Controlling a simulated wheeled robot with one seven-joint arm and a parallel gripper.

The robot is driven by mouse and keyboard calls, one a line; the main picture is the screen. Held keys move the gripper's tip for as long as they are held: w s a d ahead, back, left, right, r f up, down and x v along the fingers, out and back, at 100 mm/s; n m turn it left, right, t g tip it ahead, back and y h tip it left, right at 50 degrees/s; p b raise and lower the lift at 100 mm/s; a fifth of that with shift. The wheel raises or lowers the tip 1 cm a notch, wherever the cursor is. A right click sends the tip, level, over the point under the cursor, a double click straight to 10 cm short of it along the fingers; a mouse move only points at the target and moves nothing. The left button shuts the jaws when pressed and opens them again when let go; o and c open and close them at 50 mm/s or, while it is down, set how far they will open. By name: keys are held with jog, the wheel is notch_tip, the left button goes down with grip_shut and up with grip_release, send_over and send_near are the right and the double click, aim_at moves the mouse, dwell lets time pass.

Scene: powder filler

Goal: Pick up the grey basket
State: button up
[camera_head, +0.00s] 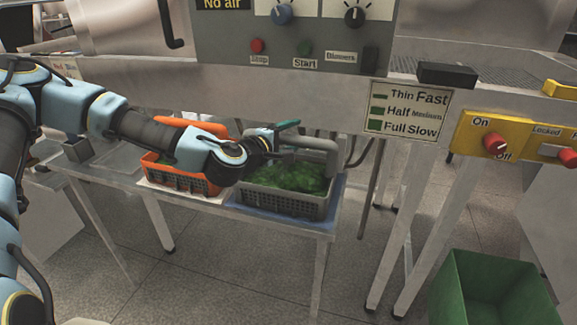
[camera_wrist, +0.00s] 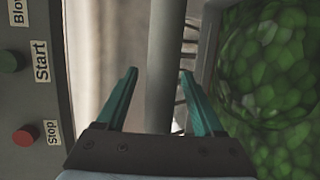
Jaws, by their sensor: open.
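The grey basket (camera_head: 270,203), full of green leafy contents, stands on the right half of a low table. Its thick grey handle (camera_head: 318,143) arches above it. My gripper (camera_head: 290,132) is at the handle, above the basket's back part, with its teal fingers partly hidden. In the wrist view the gripper (camera_wrist: 159,72) is open, and a grey bar (camera_wrist: 164,45), seemingly the handle, runs between the two fingers without clear contact. The basket's rim (camera_wrist: 208,45) and the green contents show at the right there.
The machine's control panel (camera_head: 285,50) is close above and behind. A sign (camera_head: 409,108) hangs right of the low table (camera_head: 290,225). A green bin (camera_head: 490,290) stands at the lower right.

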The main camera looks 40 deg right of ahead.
grip_shut()
dwell(0.5)
dwell(0.9)
